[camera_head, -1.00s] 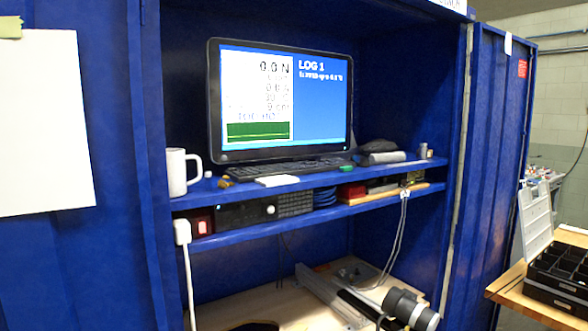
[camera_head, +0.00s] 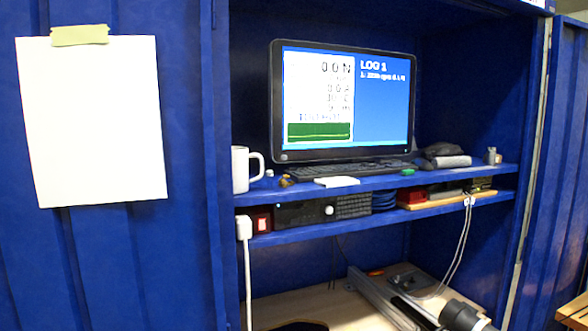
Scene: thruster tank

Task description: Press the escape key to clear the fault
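A black keyboard (camera_head: 350,170) lies on the upper blue shelf, in front of a monitor (camera_head: 342,105). Its single keys are too small to tell apart, so I cannot pick out the escape key. The monitor is lit, with readouts and a green graph on the left and "LOG 1" on a blue field at right. Neither of my grippers shows in the head view.
A white mug (camera_head: 241,170) stands at the shelf's left end. A white card (camera_head: 337,182) lies before the keyboard. A grey roll (camera_head: 451,161) sits to its right. A lower shelf holds dark boxes (camera_head: 303,212). Blue cabinet walls flank the opening.

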